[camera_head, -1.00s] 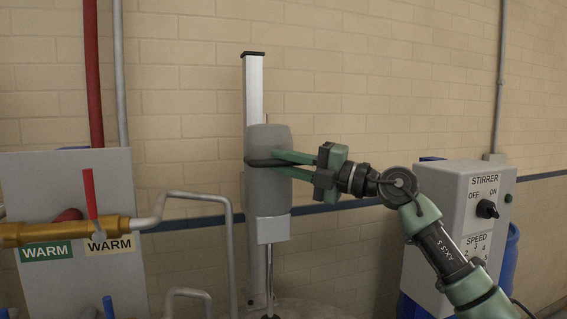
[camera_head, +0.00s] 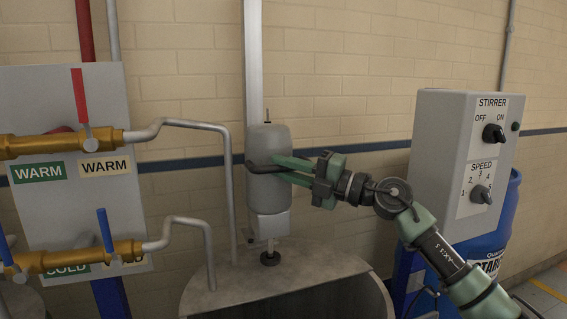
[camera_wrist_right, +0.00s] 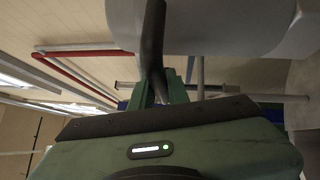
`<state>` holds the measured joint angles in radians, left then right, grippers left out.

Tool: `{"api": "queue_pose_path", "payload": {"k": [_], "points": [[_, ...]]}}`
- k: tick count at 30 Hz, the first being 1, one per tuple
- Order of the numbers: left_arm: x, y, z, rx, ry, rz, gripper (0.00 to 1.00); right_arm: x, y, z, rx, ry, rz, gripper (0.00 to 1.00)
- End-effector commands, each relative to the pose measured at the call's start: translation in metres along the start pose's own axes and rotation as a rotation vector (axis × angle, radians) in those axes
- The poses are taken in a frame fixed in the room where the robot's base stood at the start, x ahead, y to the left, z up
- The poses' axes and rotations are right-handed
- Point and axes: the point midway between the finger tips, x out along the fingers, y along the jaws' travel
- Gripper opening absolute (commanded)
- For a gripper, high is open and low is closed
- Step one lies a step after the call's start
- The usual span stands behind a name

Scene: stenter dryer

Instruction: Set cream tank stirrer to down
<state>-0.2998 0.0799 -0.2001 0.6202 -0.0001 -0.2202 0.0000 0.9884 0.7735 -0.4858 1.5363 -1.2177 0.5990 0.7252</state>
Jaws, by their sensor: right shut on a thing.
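The stirrer's grey motor housing (camera_head: 270,195) sits on an upright pale post (camera_head: 253,60), low over the tank (camera_head: 215,296). A short piece of shaft with a dark hub (camera_head: 270,258) shows just above the tank's cover. My right gripper (camera_head: 272,163) comes in from the right, its green fingers shut on the black handle (camera_head: 252,167) around the housing. In the right wrist view the grey housing (camera_wrist_right: 215,25) fills the top, and the dark handle (camera_wrist_right: 152,45) runs down to the fingers. The fingertips are partly hidden. My left gripper is out of view.
A grey control box (camera_head: 455,150) with STIRRER and SPEED knobs stands at right, a blue drum (camera_head: 507,215) beside it. At left are brass valves (camera_head: 60,143) with red and blue levers and bent grey pipes (camera_head: 190,123) reaching over the tank.

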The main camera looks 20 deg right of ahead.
Motion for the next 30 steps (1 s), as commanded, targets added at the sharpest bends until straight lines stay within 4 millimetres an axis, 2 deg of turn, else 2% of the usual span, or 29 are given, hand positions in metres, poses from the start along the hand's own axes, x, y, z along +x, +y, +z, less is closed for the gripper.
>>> {"api": "queue_pose_path", "payload": {"k": [1,9,10,12,23,30], "points": [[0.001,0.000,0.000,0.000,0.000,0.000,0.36,0.000,-0.009,-0.002,0.006,0.006,-0.013,0.00],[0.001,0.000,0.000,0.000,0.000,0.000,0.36,0.001,-0.011,-0.003,0.008,0.009,-0.019,0.00],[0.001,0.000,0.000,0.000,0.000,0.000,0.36,0.001,-0.012,-0.003,0.009,0.009,-0.019,0.22],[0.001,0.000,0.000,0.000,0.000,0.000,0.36,0.001,-0.011,-0.003,0.008,0.009,-0.019,0.38],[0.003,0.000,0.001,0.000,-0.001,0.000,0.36,-0.004,-0.007,-0.001,0.004,0.003,-0.010,0.38],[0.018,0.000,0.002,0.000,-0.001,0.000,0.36,-0.042,-0.011,-0.001,0.005,0.001,-0.013,0.38]]}}
